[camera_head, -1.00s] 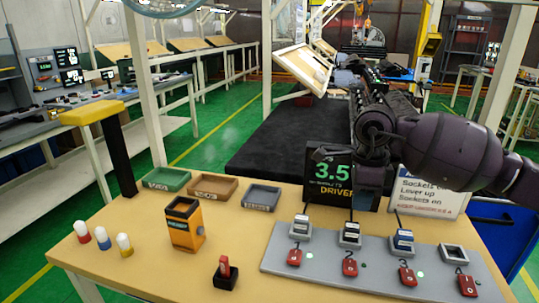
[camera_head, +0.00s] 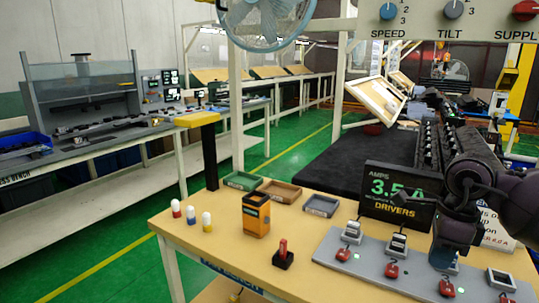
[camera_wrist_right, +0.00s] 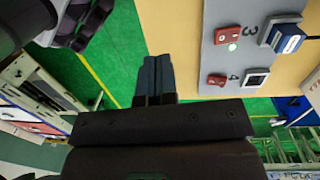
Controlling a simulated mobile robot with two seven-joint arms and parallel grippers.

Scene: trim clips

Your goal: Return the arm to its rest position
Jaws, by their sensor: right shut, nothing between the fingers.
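My right arm (camera_head: 505,200) comes in from the right in the head view. My right gripper (camera_head: 442,262) points down in front of the third socket of the grey panel (camera_head: 335,247) and hides most of it. In the right wrist view its two dark fingers (camera_wrist_right: 155,78) are together with nothing between them. They are apart from the grey panel (camera_wrist_right: 212,15), which lies to the right there. My left arm and gripper are not in view.
A display (camera_head: 385,190) stands behind the panel. An orange box (camera_head: 256,215), a red-handled switch (camera_head: 283,256) and several trays, including a green one (camera_head: 241,181), stand on the table. A fan (camera_head: 262,22) and control board (camera_head: 455,18) hang above.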

